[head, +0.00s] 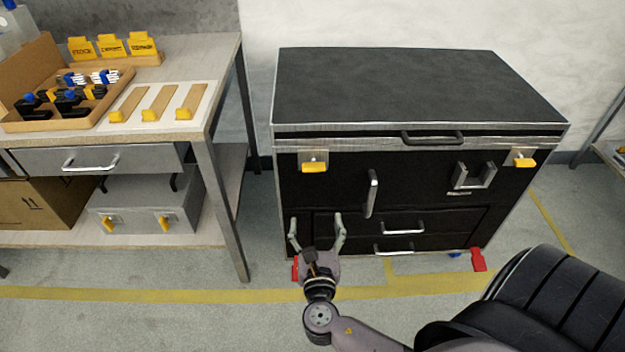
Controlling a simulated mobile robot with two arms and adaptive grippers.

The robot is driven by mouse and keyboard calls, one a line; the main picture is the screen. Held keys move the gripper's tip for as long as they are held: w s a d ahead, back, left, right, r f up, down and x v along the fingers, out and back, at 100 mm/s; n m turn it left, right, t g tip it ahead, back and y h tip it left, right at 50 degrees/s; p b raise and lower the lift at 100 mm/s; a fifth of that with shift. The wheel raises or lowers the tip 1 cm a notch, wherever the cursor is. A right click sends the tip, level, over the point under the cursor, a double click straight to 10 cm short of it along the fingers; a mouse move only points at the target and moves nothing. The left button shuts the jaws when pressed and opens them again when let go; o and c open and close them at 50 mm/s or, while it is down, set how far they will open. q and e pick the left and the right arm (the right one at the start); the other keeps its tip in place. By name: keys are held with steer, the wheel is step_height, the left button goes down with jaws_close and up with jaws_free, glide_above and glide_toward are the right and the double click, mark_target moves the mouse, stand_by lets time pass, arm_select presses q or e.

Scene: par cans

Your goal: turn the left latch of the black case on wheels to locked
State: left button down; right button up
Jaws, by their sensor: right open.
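The black case on wheels (410,88) stands in the middle of the head view with its lid down. Its left latch (314,163) is a metal plate with a yellow handle that lies level, near the front's upper left corner. A matching right latch (524,161) sits at the upper right, its yellow handle also about level. My right gripper (316,221) is open and empty, in front of the case's lower left, below the left latch and apart from it. Its fingers point up toward the case. My left gripper is not in view.
A workbench (222,60) with a tray of connectors (75,95) and yellow-tipped wooden strips stands left of the case. A grey case (150,210) rests on its lower shelf. Handles (371,193) stick out from the black case's front. Red pedals (478,260) sit at its base.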

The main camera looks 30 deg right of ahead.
mark_target(314, 170)
steer(key=x, duration=1)
steer(key=r+b+x, duration=0.1)
steer(key=x, duration=0.5)
steer(key=shift+d, duration=0.15)
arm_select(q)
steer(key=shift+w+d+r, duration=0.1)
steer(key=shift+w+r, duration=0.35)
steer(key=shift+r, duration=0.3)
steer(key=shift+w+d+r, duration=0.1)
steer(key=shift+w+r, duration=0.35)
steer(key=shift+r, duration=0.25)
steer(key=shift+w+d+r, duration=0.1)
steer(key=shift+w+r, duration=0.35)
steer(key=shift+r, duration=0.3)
arm_select(e)
steer(key=shift+w+d, duration=0.35)
steer(key=shift+w, duration=0.2)
steer(key=shift+c, duration=0.3)
steer(key=c, duration=1.1)
